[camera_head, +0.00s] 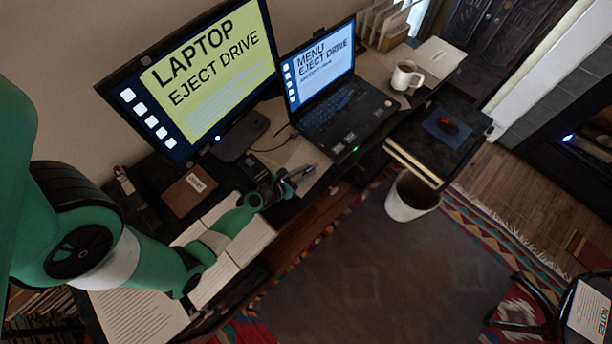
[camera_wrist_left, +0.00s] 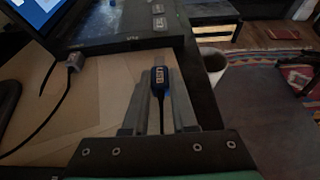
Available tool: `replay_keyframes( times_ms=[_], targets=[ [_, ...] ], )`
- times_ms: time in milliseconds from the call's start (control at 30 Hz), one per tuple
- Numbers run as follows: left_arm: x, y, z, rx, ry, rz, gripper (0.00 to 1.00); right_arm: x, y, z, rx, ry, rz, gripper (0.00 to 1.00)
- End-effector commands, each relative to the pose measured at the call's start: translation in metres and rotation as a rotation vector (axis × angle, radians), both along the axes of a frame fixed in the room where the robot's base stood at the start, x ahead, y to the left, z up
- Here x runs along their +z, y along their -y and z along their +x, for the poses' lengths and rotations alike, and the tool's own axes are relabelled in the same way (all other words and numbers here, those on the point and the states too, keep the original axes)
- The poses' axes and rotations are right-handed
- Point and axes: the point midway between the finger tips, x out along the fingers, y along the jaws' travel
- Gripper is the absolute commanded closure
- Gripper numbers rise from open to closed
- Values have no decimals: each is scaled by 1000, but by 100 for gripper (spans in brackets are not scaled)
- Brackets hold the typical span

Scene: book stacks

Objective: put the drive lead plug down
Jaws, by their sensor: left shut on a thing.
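In the head view, my left gripper (camera_head: 296,179) is over the desk's front part, left of the open laptop (camera_head: 343,112). The plug is too small to make out there. My right gripper is not in view.
A grey plug (camera_wrist_left: 74,63) on a dark cable sits at the laptop's side. The monitor (camera_head: 200,85) stands behind. A white mug (camera_head: 404,76) is on the right, and a bin (camera_head: 410,200) stands below the desk.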

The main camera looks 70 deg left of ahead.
Motion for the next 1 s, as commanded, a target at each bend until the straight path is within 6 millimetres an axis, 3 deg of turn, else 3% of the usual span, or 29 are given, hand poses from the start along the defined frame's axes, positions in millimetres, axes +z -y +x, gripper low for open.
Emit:
replay_keyframes(
  times_ms=[33, 267, 767, 800, 933, 1000],
  targets=[
    [-9, 0, 0, 0, 1, 0, 100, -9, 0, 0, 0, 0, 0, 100],
    [-5, 0, 0, 0, 1, 1, 100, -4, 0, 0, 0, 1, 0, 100],
    [-16, 0, 0, 0, 1, 0, 100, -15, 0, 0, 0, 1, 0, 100],
    [-16, 0, 0, 0, 1, 0, 69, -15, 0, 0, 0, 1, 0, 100],
    [-16, 0, 0, 0, 1, 0, 46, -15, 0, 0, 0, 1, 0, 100],
    [-16, 0, 0, 0, 1, 0, 44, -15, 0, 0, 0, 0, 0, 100]
  ],
)
